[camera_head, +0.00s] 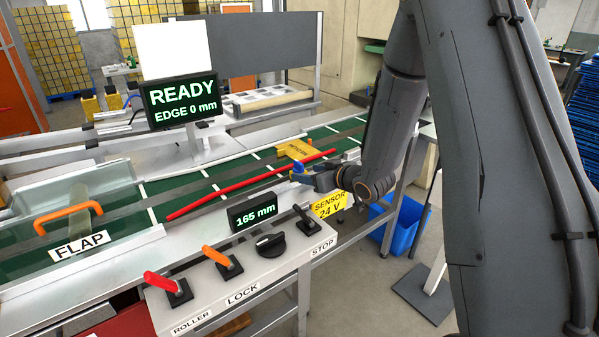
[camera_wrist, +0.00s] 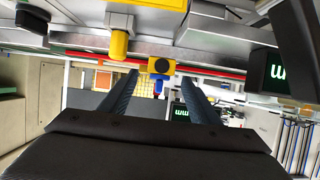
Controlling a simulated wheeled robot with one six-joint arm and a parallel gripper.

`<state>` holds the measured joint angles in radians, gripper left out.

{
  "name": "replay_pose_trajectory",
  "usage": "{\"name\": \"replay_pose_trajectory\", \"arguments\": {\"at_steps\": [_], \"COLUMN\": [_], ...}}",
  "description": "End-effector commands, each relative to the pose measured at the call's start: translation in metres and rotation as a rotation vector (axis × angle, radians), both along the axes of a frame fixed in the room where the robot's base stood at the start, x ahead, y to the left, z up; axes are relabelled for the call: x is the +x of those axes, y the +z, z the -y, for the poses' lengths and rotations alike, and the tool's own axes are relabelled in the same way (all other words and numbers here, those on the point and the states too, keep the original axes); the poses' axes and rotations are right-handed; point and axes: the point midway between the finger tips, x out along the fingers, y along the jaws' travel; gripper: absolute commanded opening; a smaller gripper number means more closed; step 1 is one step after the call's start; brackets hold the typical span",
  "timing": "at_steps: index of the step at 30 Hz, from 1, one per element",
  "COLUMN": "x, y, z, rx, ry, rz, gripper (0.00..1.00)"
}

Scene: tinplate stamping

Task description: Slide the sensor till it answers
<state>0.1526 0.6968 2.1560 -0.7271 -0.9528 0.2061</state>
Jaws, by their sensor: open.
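In the head view a yellow block with dark lettering (camera_head: 296,149) sits over the green belt, by a long red rod (camera_head: 225,197). A small blue piece (camera_head: 298,167) shows just in front of it. My gripper (camera_head: 304,178) is close to this blue piece. In the wrist view a small yellow block with a black round face (camera_wrist: 161,66) lies between my open fingers (camera_wrist: 160,90), with blue and red below it; I cannot tell whether they touch it. A yellow plate reads SENSOR 24 V (camera_head: 329,205). The small display reads 165 mm (camera_head: 254,212).
A screen reads READY, EDGE 0 mm (camera_head: 180,100). A panel carries levers marked ROLLER (camera_head: 167,285), LOCK (camera_head: 222,262) and STOP (camera_head: 307,222), and a black knob (camera_head: 270,245). A clear FLAP with an orange handle (camera_head: 68,213) is at left. A blue bin (camera_head: 400,225) stands below.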

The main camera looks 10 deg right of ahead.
Motion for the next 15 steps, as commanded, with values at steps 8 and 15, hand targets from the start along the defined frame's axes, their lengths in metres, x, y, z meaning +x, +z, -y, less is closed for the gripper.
{"name": "replay_pose_trajectory", "arguments": {"at_steps": [8,15], "x": [0.034,0.048], "y": [-0.016,-0.022], "z": [-0.019,-0.026], "rx": [-0.001,0.0], "ry": [0.002,0.001], "rz": [-0.002,0.0], "gripper": [0.56,0.56]}}
